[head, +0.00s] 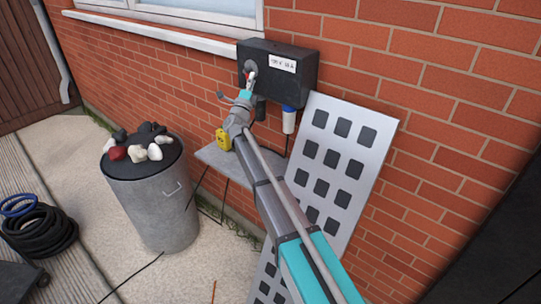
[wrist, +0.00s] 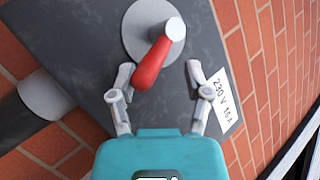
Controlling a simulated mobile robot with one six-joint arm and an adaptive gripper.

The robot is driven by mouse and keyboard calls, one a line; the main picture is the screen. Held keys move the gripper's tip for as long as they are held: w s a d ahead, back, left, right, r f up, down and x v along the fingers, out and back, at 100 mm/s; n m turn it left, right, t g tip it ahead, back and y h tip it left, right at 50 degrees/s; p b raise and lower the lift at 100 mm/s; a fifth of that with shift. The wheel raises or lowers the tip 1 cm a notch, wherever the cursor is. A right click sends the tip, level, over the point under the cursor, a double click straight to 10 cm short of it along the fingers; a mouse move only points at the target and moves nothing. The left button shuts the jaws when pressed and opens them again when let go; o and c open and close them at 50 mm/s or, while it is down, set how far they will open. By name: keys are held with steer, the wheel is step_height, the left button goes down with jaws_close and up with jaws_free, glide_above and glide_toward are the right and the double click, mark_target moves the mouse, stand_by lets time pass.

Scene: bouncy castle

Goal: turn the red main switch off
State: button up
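The red main switch (wrist: 152,63) is a red lever on a round grey plate, on the face of a dark grey box (wrist: 85,40). In the wrist view the lever slants down and to the left from its grey hub. My gripper (wrist: 160,80) is open, with the lever's lower end between its two fingers, closer to the left finger. I cannot tell whether a finger touches it. In the head view the box (head: 300,62) hangs on the brick wall, and my gripper (head: 248,88) is in front of its left part. Only a little red of the switch shows there.
A white label reading 230 V 16 A (wrist: 221,100) is right of the switch. Below the box are a white and blue plug (head: 289,120), a small grey table (head: 215,158) and a leaning perforated panel (head: 340,150). A metal bin (head: 150,205) with stones stands left.

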mark_target(254, 67)
steer(key=n+y+p, duration=0.1)
steer(key=n+y, duration=0.1)
steer(key=r+n+y+p, duration=0.1)
steer(key=n+y, duration=0.1)
steer(key=d+n+y+p, duration=0.1)
steer(key=n+p, duration=0.1)
steer(key=n, duration=0.1)
steer(key=shift+s+r+g+y, duration=0.35)
steer(key=shift+r+g+y, duration=0.05)
steer(key=n+g+p, duration=0.1)
steer(key=n+p, duration=0.1)
steer(key=r+n+g+y+p, duration=0.1)
steer(key=p, duration=0.1)
steer(key=n+y+p, duration=0.1)
steer(key=n, duration=0.1)
steer(key=shift+r+n+g+p, duration=0.25)
steer(key=shift+n+g+p, duration=0.05)
steer(key=shift+g+p, duration=0.1)
steer(key=b+v, duration=0.3)
steer(key=v, duration=1.1)
steer(key=s+d+f+n+g+y+b, duration=0.3)
steer(key=f+n+g, duration=0.1)
steer(key=f, duration=0.5)
steer(key=s+d+f+n+g+y+b, duration=0.3)
steer(key=f+n, duration=0.4)
steer(key=f, duration=0.3)
steer(key=shift+s+d+g+b, duration=0.35)
steer(key=shift+s+g+b, duration=0.1)
steer(key=shift+g, duration=0.75)
steer(key=shift+c, duration=0.2)
